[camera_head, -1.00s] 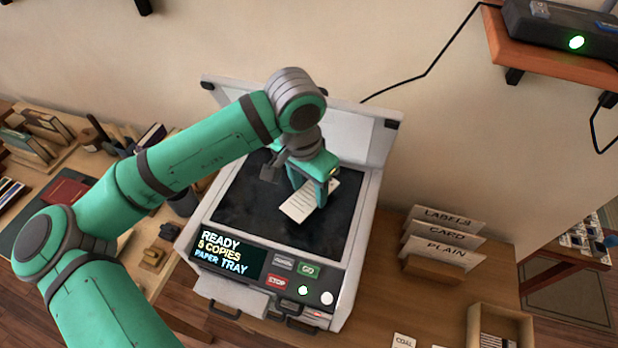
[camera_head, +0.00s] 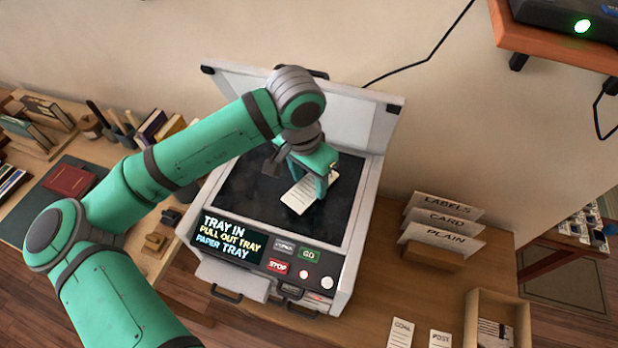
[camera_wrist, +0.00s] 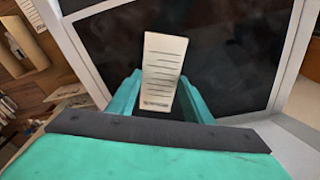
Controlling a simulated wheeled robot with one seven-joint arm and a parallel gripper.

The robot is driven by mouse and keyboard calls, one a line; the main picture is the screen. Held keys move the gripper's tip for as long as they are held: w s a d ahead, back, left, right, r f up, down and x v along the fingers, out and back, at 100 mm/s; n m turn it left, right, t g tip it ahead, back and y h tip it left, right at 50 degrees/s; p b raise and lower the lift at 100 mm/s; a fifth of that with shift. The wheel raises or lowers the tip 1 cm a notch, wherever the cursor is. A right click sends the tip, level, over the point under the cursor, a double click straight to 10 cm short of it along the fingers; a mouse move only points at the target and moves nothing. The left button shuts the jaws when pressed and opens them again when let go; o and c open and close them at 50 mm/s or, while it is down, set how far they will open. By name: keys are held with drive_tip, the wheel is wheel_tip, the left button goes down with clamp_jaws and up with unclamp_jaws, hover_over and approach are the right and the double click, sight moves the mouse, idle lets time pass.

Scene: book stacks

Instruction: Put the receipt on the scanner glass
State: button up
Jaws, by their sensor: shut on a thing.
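The receipt (camera_head: 301,195) is a small white slip with printed lines. It also shows in the wrist view (camera_wrist: 162,68), with its lower end between my two green fingers. My gripper (camera_head: 319,187) is shut on the receipt, over the scanner glass. The scanner glass (camera_head: 240,190) is a dark panel with the lid raised behind it. I cannot tell whether the receipt touches the glass or hangs just above it. My fingers and wrist hide part of the glass.
The scanner's display (camera_head: 230,240) reads "TRAY IN", "PULL OUT TRAY", "PAPER TRAY". The open lid (camera_head: 345,125) stands at the back. A card holder (camera_head: 432,256) and a wooden box (camera_head: 478,312) stand to the right. A desk with books and a green mat (camera_head: 42,225) is at left.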

sight(305, 191)
drive_tip(key=shift+f, duration=0.45)
drive_tip(key=o, duration=1.2)
drive_tip(key=shift+r, duration=0.1)
drive_tip(key=r, duration=0.7)
drive_tip(key=s+a+r, duration=0.1)
drive_tip(key=r, duration=0.2)
drive_tip(key=shift+r, duration=0.3)
